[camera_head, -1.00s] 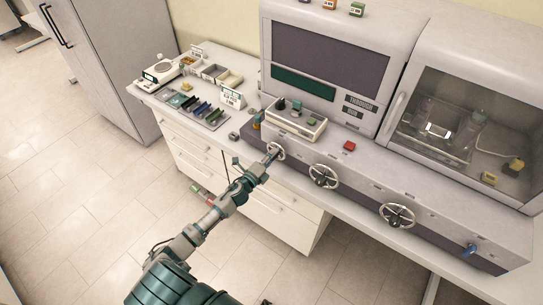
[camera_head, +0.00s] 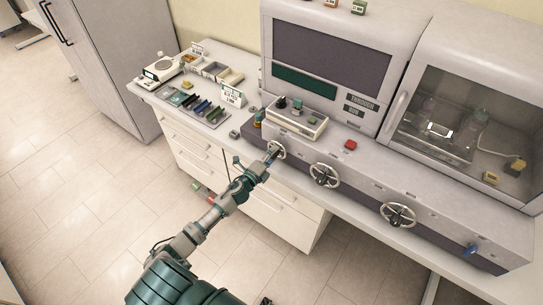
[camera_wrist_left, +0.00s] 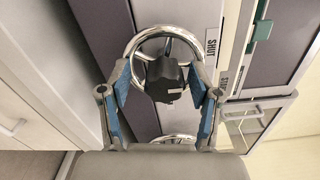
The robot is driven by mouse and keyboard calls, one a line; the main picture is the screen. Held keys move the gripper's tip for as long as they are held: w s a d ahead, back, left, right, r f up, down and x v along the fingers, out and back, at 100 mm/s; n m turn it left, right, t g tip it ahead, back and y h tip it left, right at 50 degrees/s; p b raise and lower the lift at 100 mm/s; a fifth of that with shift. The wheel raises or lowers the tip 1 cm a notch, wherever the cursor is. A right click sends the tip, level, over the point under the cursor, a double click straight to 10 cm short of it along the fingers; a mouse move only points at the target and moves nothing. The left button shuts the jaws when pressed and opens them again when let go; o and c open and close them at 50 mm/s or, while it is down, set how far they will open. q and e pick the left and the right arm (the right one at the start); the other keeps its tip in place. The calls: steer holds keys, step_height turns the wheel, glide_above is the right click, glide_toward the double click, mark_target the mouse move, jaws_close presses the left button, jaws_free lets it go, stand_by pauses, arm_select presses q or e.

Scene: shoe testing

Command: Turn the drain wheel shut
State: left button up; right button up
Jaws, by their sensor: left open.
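Three chrome handwheels sit along the front of the grey machine. The left one (camera_head: 277,150) is at my left gripper (camera_head: 267,161). The middle wheel (camera_head: 324,175) and right wheel (camera_head: 398,214) are clear of it. I cannot read which is the drain wheel. In the left wrist view, one chrome wheel (camera_wrist_left: 140,43) with a dark hub (camera_wrist_left: 166,82) is straight ahead. My left gripper (camera_wrist_left: 160,76) is open, one blue-padded finger on each side of the hub; contact is unclear. A label reading SHUT (camera_wrist_left: 211,42) is right of the wheel. My right gripper is not in view.
A blue handle (camera_head: 471,250) is at the machine's right end. A red button (camera_head: 350,145) and a small control box (camera_head: 296,120) are above the wheels. White drawers (camera_head: 265,210) stand below. Trays and a scale (camera_head: 161,70) are on the left counter. The floor is clear at left.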

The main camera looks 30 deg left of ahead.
arm_select(q)
steer(key=s+a, duration=0.1)
steer(key=s, duration=1.1)
steer(key=shift+f, duration=0.1)
steer(key=s+f+n+g+y, duration=0.1)
steer(key=s+f+n+g, duration=0.25)
steer(key=f, duration=0.75)
steer(key=s+a+f+n+g+y+b, duration=0.1)
steer(key=s+f+n+g, duration=0.2)
steer(key=f, duration=0.9)
steer(key=s+f+n+g+y, duration=0.1)
steer(key=s+f+n, duration=0.35)
steer(key=f, duration=0.65)
steer(key=s+d+f+n+g+b, duration=0.1)
steer(key=s+d+f+n+g, duration=0.35)
steer(key=s+f, duration=1)
steer(key=s+d+f+n+g+h, duration=0.1)
steer(key=s+d+f, duration=0.3)
steer(key=s, duration=0.5)
steer(key=s+d+f+n+g, duration=0.2)
steer(key=s+d+f+g, duration=0.2)
steer(key=s, duration=0.5)
steer(key=shift+d+f+h+b, duration=0.3)
steer(key=shift+d+h, duration=0.1)
steer(key=shift+d, duration=0.2)
steer(key=shift+s, duration=0.1)
